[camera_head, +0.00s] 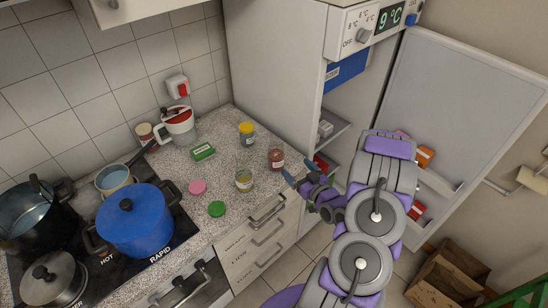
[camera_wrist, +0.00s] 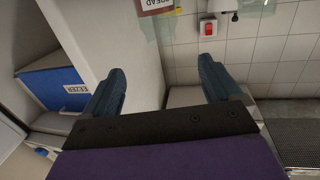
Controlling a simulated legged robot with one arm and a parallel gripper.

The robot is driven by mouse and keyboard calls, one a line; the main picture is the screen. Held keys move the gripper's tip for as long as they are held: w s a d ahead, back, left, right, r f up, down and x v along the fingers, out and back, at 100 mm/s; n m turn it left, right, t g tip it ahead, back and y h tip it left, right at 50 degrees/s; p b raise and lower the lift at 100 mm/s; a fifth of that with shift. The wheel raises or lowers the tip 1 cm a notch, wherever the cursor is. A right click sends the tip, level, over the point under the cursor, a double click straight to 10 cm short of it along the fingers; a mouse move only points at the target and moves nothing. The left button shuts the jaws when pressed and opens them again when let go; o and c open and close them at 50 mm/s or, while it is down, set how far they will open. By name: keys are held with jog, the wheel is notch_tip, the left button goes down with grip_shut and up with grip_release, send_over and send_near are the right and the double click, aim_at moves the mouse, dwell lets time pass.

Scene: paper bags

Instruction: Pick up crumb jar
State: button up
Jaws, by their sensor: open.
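Three small jars stand on the speckled counter in the head view: one with a yellow lid (camera_head: 247,133), a reddish-brown one (camera_head: 276,158) and an open-looking one with pale yellowish contents (camera_head: 244,181). Their labels are too small to read, so I cannot tell which is the crumb jar. My gripper (camera_head: 299,173) is just right of the reddish-brown jar, near the counter's right edge. In the wrist view my gripper (camera_wrist: 162,68) has its two blue fingers spread wide, with nothing between them.
A pink lid (camera_head: 197,187), a green lid (camera_head: 217,209) and a green box (camera_head: 203,151) lie on the counter. A blue pot (camera_head: 135,222) stands on the stove at left. The fridge door (camera_head: 460,105) is open at right.

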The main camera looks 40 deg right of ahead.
send_near(273, 143)
jog(key=w, duration=0.4)
jog(key=shift+w+d+f, duration=0.1)
jog(key=shift+d+f, duration=0.1)
jog(key=shift+d, duration=0.15)
jog(key=shift+w+d+b, duration=0.2)
jog(key=shift+w+b, duration=0.35)
jog(key=shift+w, duration=2)
grip_shut()
